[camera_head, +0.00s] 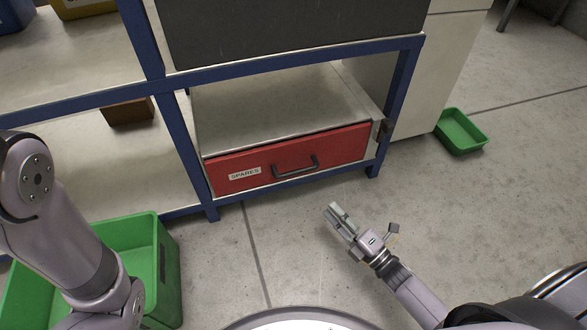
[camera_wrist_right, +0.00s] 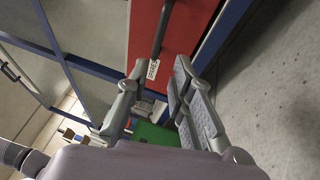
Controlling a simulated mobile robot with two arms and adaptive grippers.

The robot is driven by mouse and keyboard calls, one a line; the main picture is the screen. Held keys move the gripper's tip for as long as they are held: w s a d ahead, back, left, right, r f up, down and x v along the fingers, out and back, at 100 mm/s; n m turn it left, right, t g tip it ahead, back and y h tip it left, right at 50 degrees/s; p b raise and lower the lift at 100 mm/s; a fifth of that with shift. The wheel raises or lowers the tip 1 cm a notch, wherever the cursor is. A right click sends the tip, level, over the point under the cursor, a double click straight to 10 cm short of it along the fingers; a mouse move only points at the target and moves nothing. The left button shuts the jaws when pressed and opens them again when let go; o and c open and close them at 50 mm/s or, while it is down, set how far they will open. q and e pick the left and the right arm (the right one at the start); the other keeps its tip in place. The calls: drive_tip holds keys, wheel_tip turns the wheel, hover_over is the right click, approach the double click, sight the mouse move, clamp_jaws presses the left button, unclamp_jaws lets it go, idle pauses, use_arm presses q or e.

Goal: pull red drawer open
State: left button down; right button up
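The red drawer (camera_head: 287,160) is shut in a low cabinet of the blue-framed rack, with a dark bar handle (camera_head: 296,168) and a white SPARES label. My right gripper (camera_head: 362,217) is in front of the drawer, lower right of the handle and apart from it. In the right wrist view, my gripper (camera_wrist_right: 155,88) has its fingers spread with nothing between them. There the red drawer (camera_wrist_right: 196,30) and its handle (camera_wrist_right: 162,28) lie ahead, beyond the fingertips. My left arm comes in at the left; its gripper is out of view.
A large green bin (camera_head: 122,262) stands on the floor at the lower left, beside my left arm. A small green tray (camera_head: 460,131) lies on the floor at the right. Blue rack posts (camera_head: 190,150) flank the drawer. The concrete floor in front is clear.

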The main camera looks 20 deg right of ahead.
sight(298, 170)
drive_tip(key=b+x, duration=0.6)
drive_tip(key=x, duration=0.8)
drive_tip(key=shift+w+a, duration=0.15)
drive_tip(key=shift+w, duration=0.15)
drive_tip(key=shift+w+a+r, duration=0.2)
drive_tip(key=shift+w, duration=0.15)
clamp_jaws()
